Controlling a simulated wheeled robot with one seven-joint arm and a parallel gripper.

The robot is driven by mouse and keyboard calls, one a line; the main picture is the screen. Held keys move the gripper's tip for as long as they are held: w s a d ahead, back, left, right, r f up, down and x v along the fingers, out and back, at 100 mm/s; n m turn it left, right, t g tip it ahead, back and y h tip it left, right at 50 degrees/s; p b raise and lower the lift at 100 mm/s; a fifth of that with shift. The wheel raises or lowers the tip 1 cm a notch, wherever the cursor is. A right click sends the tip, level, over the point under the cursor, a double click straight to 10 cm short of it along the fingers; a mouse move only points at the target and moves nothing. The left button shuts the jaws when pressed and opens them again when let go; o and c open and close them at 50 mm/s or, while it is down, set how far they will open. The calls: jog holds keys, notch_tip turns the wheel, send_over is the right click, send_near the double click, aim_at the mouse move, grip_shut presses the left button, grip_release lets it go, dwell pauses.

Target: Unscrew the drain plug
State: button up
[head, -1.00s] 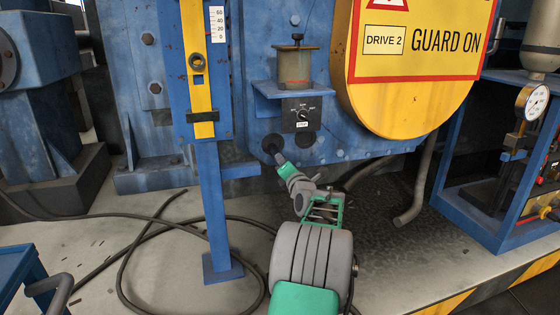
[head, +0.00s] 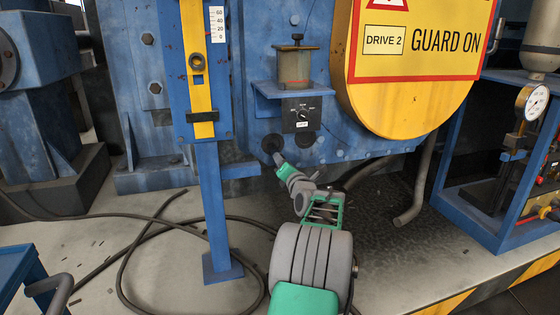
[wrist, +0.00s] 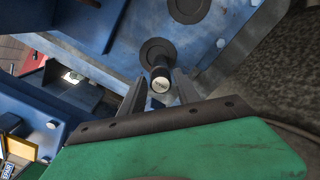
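The drain plug (wrist: 160,80) is a short dark cylinder with a pale end face. In the wrist view it juts from a round dark disc (wrist: 157,50) on the blue housing. My gripper (wrist: 160,74) has its two grey fingers on either side of the plug, with the tips close to its sides. Whether both fingers press on it cannot be told. In the head view my gripper (head: 277,157) reaches up to the left of two dark discs (head: 271,143) under the control box, and it hides the plug.
A second dark disc (head: 305,139) sits right of the first. Above are a small blue shelf (head: 262,89) and a black knob box (head: 301,115). A blue post (head: 213,210) stands left, a yellow guard (head: 415,105) upper right. A dark hose (head: 128,270) lies on the floor.

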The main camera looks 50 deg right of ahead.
jog(key=m+p, duration=0.1)
jog(key=m, duration=0.8)
jog(key=m+p, duration=0.2)
jog(key=m, duration=0.7)
jog(key=m+p, duration=0.2)
jog(key=m, duration=0.7)
jog(key=shift+w+a+f, duration=0.15)
jog(key=shift+f, duration=0.1)
jog(key=shift+c, duration=0.4)
grip_shut()
jog(key=shift+w+a+f+n+b, duration=0.1)
jog(key=shift+n+b, duration=0.6)
jog(key=shift+b, duration=0.4)
jog(key=shift+f+n+b, duration=0.1)
jog(key=shift+n+b, duration=0.6)
jog(key=shift+b, duration=0.35)
